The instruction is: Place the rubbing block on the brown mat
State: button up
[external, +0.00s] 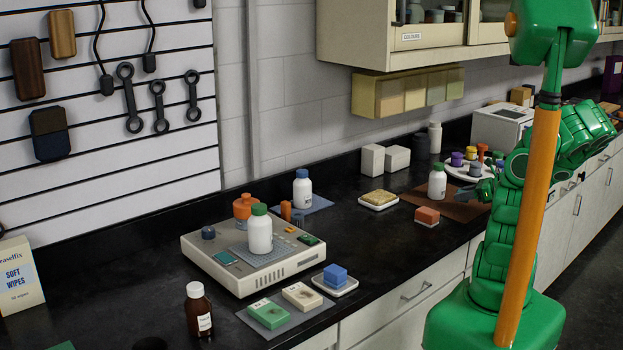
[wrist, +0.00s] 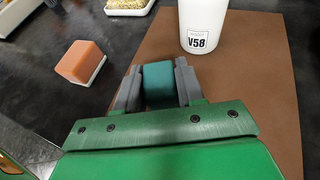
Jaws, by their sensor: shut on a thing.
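The brown mat (external: 408,196) lies on the dark counter and fills much of the wrist view (wrist: 245,95). My gripper (wrist: 160,82) is over the mat and shut on a dark teal block (wrist: 158,83), the likely rubbing block. I cannot tell whether the block touches the mat. In the external view my gripper (external: 486,189) is small, at the mat's right side, and the held block is not clear there. A white bottle (wrist: 205,22) labelled V58 stands on the mat, just beyond the block; its green cap shows in the external view (external: 437,168).
An orange block (wrist: 80,60) on a white base sits on the counter left of the mat. A round white tray (external: 455,176) with several coloured items stands behind the mat.

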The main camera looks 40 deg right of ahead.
jog(key=shift+f, duration=1.5)
jog(key=o, duration=1)
jog(key=shift+f, duration=0.15)
jog(key=shift+s+r, duration=0.1)
jog(key=shift+r, duration=0.1)
jog(key=v, duration=1.1)
jog(key=shift+s+d+r, duration=0.1)
jog(key=shift+s+d, duration=0.1)
jog(key=shift+s, duration=0.15)
